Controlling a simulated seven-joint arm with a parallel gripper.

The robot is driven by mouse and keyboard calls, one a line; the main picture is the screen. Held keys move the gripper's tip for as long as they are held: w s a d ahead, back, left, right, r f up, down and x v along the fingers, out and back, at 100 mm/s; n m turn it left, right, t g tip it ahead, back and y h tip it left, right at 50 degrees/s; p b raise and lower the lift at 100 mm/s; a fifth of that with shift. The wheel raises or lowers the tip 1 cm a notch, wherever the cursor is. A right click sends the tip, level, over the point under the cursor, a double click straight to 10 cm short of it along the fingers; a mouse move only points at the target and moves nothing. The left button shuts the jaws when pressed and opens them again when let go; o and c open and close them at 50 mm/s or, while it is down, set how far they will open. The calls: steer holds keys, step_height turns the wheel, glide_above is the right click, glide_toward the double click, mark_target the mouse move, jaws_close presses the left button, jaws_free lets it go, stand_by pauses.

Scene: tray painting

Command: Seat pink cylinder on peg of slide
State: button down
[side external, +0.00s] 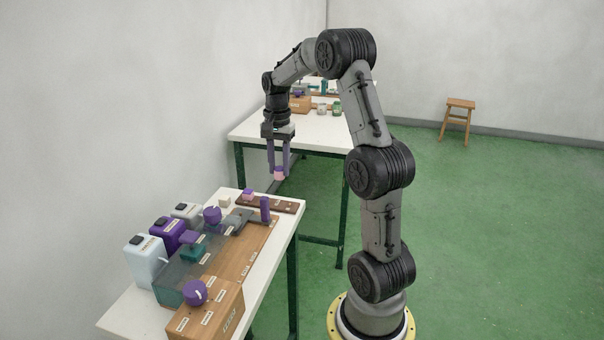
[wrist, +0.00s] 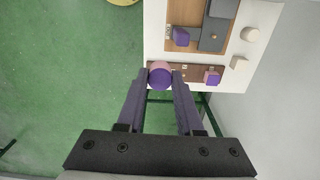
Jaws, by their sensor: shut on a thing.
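My gripper (side external: 279,168) is shut on a pink cylinder with a purple end (side external: 280,175) and holds it in the air above the far end of the near bench. In the wrist view, the cylinder (wrist: 160,73) sits between the two fingertips (wrist: 161,80), its purple face towards the camera. The grey slide (side external: 238,219) lies on the wooden board, with a purple upright piece (side external: 265,209) at its end. The slide also shows in the wrist view (wrist: 213,36), beside a purple piece (wrist: 181,36). I cannot tell whether that piece is the peg.
A dark brown strip (side external: 282,206) carries a pink and purple block (side external: 248,195). A cream cube (side external: 225,202) stands beside it. Boxes with buttons (side external: 145,262), a clear cover (side external: 190,283) and purple knobs (side external: 195,292) crowd the near bench. Another bench (side external: 310,126) stands behind.

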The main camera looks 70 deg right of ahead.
steer(key=w+a+f+n, duration=0.1)
steer(key=w+f, duration=0.1)
steer(key=w, duration=0.2)
steer(key=w+a+f, duration=0.1)
steer(key=w+f, duration=0.1)
steer(key=w, duration=0.1)
steer(key=w+a+f+n, duration=0.1)
steer(key=w+f, duration=0.2)
steer(key=w, duration=0.1)
steer(key=shift+w+a+n, duration=0.1)
steer(key=shift+w+n, duration=0.2)
steer(key=shift+f, duration=2.15)
steer(key=shift+f, duration=0.6)
jaws_free()
steer(key=shift+r, duration=0.1)
